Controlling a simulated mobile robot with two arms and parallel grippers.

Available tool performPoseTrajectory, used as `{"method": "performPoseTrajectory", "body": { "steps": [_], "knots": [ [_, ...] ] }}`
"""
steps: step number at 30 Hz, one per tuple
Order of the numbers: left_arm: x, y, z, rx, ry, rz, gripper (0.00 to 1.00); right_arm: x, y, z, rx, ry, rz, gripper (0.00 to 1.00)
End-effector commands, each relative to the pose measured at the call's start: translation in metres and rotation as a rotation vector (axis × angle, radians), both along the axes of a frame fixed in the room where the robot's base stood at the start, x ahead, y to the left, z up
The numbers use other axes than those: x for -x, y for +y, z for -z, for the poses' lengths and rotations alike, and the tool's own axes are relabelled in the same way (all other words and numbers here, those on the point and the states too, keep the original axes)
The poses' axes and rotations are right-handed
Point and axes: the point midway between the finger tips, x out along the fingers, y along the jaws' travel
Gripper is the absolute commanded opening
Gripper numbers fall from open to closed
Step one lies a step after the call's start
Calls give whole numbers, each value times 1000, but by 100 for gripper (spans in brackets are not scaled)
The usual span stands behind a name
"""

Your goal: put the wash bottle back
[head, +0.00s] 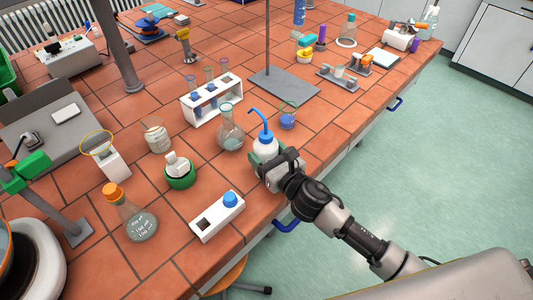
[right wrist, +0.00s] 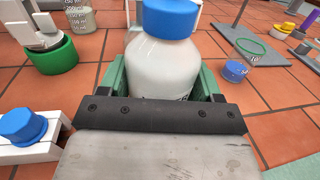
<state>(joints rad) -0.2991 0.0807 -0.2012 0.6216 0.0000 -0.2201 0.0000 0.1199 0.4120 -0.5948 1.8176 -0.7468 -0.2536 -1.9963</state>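The wash bottle (head: 265,146) is white with a blue cap and a bent blue spout. It stands upright near the front edge of the bench, beside a round flask. My right gripper (head: 267,157) reaches it from the front edge, with its green fingers on both sides of the body. In the right wrist view the wash bottle (right wrist: 163,65) fills the space between the fingers, which appear to touch it. Its base is hidden by the gripper, so I cannot tell whether it rests on the tiles. My left gripper is not in view.
Close by are a round flask (head: 231,134), a small beaker with blue contents (head: 288,120), a green-ringed holder (head: 180,179) and a white block with a blue knob (head: 209,221). A test tube rack (head: 216,105) and a grey stand base (head: 285,88) are behind. Bare tiles lie to the right.

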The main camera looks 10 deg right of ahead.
Motion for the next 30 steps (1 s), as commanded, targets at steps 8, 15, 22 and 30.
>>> {"method": "performPoseTrajectory", "body": {
  "steps": [8, 15, 22, 30],
  "knots": [
    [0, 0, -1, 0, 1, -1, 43, 0, 0, 3, 0, -3, -1, 60],
    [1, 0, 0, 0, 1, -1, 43, 0, 0, 4, 1, -1, -1, 90],
    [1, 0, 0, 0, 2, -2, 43, 0, 0, 4, 1, -1, -1, 90],
    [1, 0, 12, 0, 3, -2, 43, 21, -10, 10, 3, -1, -1, 90]
  ]
}}
